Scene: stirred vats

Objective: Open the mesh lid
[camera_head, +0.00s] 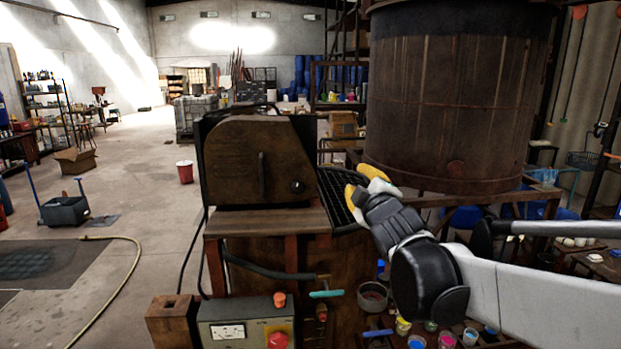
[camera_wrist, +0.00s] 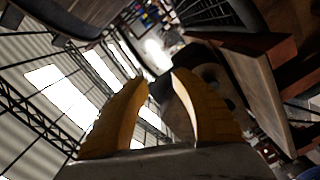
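The mesh lid (camera_head: 333,198) is a dark grid on top of the vat, just right of the brown wooden housing. It looks lowered and flat, and its right part is hidden behind my gripper. A dark grid that looks like the same lid shows at the top of the wrist view (camera_wrist: 212,12). My gripper (camera_head: 356,184) has yellow fingers and is at the lid's right side in the head view; I cannot tell whether it touches the lid. In the wrist view the two fingers (camera_wrist: 160,80) stand apart, with nothing clearly held between them.
The brown housing (camera_head: 258,160) stands left of the lid, with a wooden ledge (camera_head: 262,222) before it. A large rusty tank (camera_head: 455,100) hangs close behind my arm. A control box (camera_head: 245,322) and paint pots (camera_head: 417,341) are below. The floor at left is mostly open.

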